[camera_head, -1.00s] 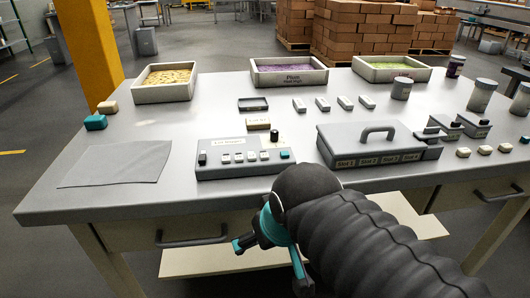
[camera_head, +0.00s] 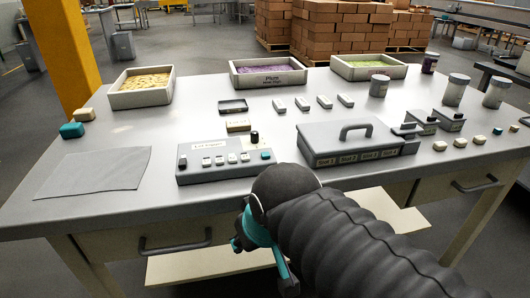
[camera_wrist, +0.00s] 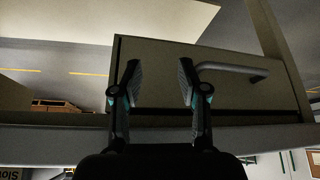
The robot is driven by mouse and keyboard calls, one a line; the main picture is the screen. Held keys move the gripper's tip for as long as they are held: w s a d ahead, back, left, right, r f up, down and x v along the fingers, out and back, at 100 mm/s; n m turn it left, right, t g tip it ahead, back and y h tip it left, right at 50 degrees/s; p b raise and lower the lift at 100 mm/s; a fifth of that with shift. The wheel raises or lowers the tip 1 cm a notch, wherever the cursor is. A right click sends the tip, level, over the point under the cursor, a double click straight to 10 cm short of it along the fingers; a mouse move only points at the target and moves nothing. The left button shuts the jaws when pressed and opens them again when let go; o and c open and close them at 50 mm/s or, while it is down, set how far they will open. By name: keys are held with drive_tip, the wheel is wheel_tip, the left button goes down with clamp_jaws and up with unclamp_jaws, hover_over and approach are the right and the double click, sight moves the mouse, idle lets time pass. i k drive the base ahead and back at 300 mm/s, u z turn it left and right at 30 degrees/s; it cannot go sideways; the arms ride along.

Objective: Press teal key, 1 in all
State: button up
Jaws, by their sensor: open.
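The teal key (camera_head: 266,155) is the rightmost small key on a sloped grey key box (camera_head: 222,174) near the table's front edge, in the head view. Several white keys (camera_head: 232,158) and a dark one sit to its left in the same row. A black knob (camera_head: 254,137) stands just behind it. My gripper (camera_head: 262,264) is in front of and below the table edge, apart from the key box. The wrist view shows my gripper (camera_wrist: 160,70) with its two fingers apart and nothing between them, facing a drawer front (camera_wrist: 225,85). The teal key is not visible there.
A lidded grey slot box (camera_head: 345,160) stands right of the key box. A grey sheet (camera_head: 95,172) lies left. A separate teal block (camera_head: 72,130) sits at the far left. Candy trays (camera_head: 143,88) line the back. A drawer handle (camera_head: 176,245) juts below the edge.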

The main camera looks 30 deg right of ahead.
sight(265, 155)
drive_tip(key=u, duration=1.65)
drive_tip(key=k, duration=1.45)
drive_tip(key=z, duration=1.5)
